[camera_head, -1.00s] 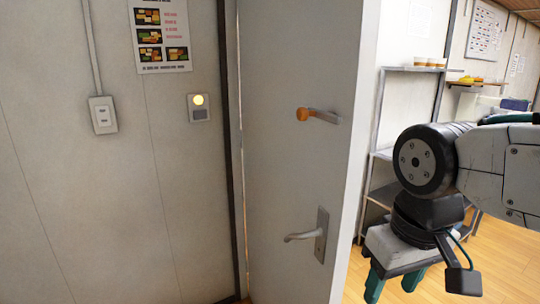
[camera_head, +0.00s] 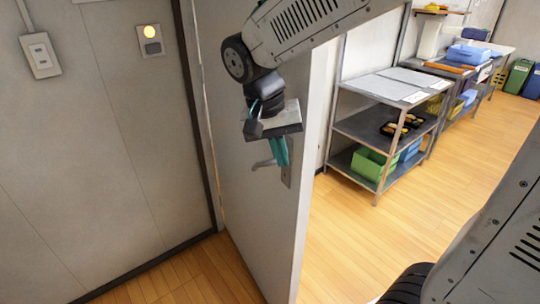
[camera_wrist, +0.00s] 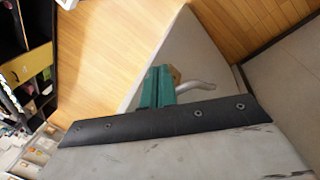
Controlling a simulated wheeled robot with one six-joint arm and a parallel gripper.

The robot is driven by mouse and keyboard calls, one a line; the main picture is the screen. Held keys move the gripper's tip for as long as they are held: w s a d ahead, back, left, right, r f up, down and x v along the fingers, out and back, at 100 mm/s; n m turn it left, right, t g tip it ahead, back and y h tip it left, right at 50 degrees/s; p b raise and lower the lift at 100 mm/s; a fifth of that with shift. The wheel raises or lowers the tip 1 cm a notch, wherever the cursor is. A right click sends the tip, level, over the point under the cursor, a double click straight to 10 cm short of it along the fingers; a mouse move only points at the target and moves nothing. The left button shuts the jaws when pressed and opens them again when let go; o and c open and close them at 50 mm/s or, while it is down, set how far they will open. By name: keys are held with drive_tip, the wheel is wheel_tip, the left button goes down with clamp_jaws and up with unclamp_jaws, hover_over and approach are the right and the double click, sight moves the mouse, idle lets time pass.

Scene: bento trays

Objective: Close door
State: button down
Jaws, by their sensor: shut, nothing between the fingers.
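The white door (camera_head: 246,212) stands ajar in the head view, its edge facing the room on the right. Its lever handle (camera_head: 264,163) shows just left of and below my gripper (camera_head: 279,152), in front of the door face. In the wrist view the silver handle (camera_wrist: 196,86) lies right beside the green fingers of my gripper (camera_wrist: 159,88). The fingers are together with nothing seen between them. Whether they touch the handle or the door cannot be told. My arm hides the upper door.
A metal shelf rack (camera_head: 372,123) with trays and bins stands beyond the door. The wooden floor (camera_head: 372,248) right of the door is clear.

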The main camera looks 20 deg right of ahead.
sight(271, 157)
drive_tip(key=w+m, duration=0.1)
drive_tip(key=w, duration=0.1)
drive_tip(key=w+a+m, duration=0.1)
drive_tip(key=w+m, duration=0.1)
drive_tip(key=w+m+h, duration=0.1)
drive_tip(key=w, duration=0.1)
drive_tip(key=shift+a+f, duration=0.3)
drive_tip(key=w+m, duration=0.1)
drive_tip(key=m, duration=0.1)
drive_tip(key=w+r+m+t, duration=0.1)
drive_tip(key=w+m, duration=0.1)
drive_tip(key=shift+w+r+m+h, duration=0.15)
drive_tip(key=shift+w+m+h, duration=0.1)
drive_tip(key=shift+m+h, duration=0.05)
drive_tip(key=shift+w+r+m, duration=0.15)
drive_tip(key=shift+r+m, duration=0.15)
drive_tip(key=shift+m, duration=0.5)
drive_tip(key=shift+d+m, duration=0.1)
drive_tip(key=shift+m, duration=0.4)
drive_tip(key=shift+d+f+m, duration=0.15)
drive_tip(key=shift+f+m, duration=0.15)
drive_tip(key=x, duration=0.9)
drive_tip(key=shift+w+d+f, duration=0.1)
drive_tip(key=shift+f, duration=0.05)
